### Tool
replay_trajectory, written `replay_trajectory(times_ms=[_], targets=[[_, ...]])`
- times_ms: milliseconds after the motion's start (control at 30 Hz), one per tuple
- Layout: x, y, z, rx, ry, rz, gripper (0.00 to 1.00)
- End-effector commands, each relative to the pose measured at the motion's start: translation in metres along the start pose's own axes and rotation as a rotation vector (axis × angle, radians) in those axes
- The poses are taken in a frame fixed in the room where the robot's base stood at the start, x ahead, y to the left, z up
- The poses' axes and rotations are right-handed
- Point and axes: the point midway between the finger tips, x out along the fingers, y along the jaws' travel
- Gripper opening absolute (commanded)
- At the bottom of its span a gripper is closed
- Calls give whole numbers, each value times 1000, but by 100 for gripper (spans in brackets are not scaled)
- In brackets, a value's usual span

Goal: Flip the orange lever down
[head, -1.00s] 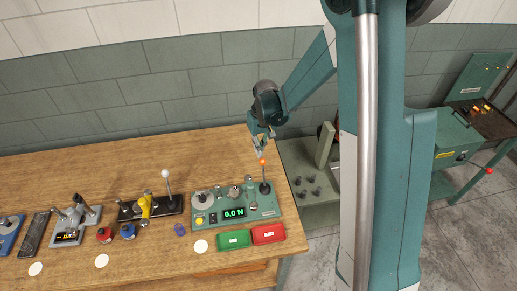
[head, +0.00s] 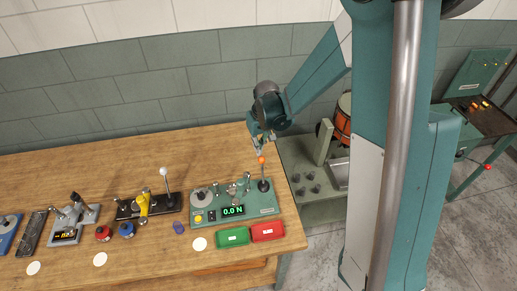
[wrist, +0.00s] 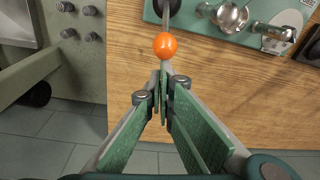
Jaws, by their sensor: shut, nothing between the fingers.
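The orange lever (head: 262,161) is a thin metal rod with an orange ball on top. It stands upright at the right end of the green tester (head: 272,210), whose display reads 0.0 N. In the wrist view the orange ball (wrist: 165,44) is just beyond my fingertips, with the rod running up from it. My gripper (head: 258,146) is shut and empty, right behind and above the ball in the head view. In the wrist view its fingertips (wrist: 161,88) are together and a small gap shows between them and the ball.
A green tray (head: 232,236) and a red tray (head: 268,231) sit in front of the tester. A black device with a white-knobbed lever (head: 165,172) stands to its left. The wooden table (head: 100,160) is bare behind the devices. A grey-green machine (head: 310,195) stands beyond its right edge.

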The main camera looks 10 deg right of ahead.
Motion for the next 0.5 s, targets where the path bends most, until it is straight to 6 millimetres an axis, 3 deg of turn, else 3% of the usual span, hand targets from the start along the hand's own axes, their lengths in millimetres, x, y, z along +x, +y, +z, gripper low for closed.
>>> replay_trajectory(times_ms=[500], targets=[[-20,-7,32,-14,215,40,0]])
